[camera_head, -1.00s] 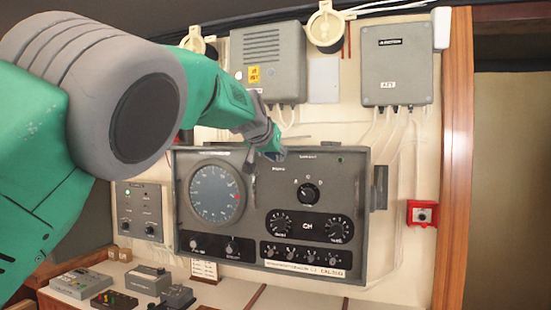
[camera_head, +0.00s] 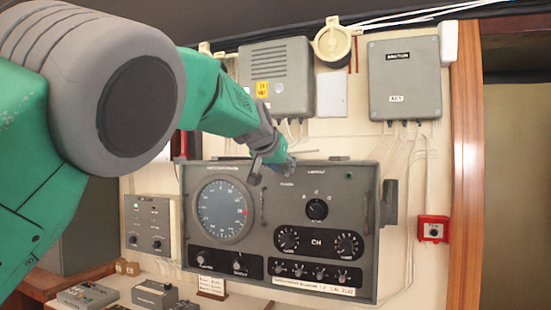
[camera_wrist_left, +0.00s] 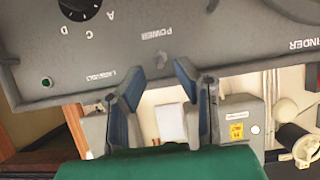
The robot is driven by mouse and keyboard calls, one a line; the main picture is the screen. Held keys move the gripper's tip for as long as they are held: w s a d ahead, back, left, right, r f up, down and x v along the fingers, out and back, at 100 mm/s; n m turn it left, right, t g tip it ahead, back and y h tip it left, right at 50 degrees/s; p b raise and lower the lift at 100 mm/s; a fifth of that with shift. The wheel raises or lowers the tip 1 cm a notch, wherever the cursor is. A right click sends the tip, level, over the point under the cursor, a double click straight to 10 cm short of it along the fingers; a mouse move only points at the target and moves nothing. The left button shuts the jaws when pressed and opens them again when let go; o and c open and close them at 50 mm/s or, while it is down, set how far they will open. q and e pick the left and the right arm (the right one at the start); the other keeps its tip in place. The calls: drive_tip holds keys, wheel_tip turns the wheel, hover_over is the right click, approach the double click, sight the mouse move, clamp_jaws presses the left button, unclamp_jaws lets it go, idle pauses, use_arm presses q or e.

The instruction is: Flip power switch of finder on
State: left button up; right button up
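The finder is a grey wall panel (camera_head: 290,253) with a round blue dial (camera_head: 225,210) on its left and black knobs on its right. In the left wrist view the panel (camera_wrist_left: 215,45) appears upside down. Its power switch (camera_wrist_left: 161,57), a small grey lever, sits beside the POWER label; whether it is on or off I cannot tell. My left gripper (camera_head: 272,170) is at the panel's top edge, above the label. Its fingers (camera_wrist_left: 158,88) are open and empty, one on each side of the switch's line, apparently short of it. My right gripper is not in view.
Grey boxes (camera_head: 276,80) (camera_head: 404,80) with cables hang above the panel. A red switch box (camera_head: 433,229) is on the wall at right, beside a wooden post (camera_head: 466,170). A smaller control panel (camera_head: 148,226) is at left. Small devices (camera_head: 153,295) stand on the desk below.

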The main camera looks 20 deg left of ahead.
use_arm(q)
drive_tip(key=v, duration=0.9)
drive_tip(key=shift+s, duration=0.25)
drive_tip(key=shift+r, duration=0.2)
drive_tip(key=shift+f, duration=0.1)
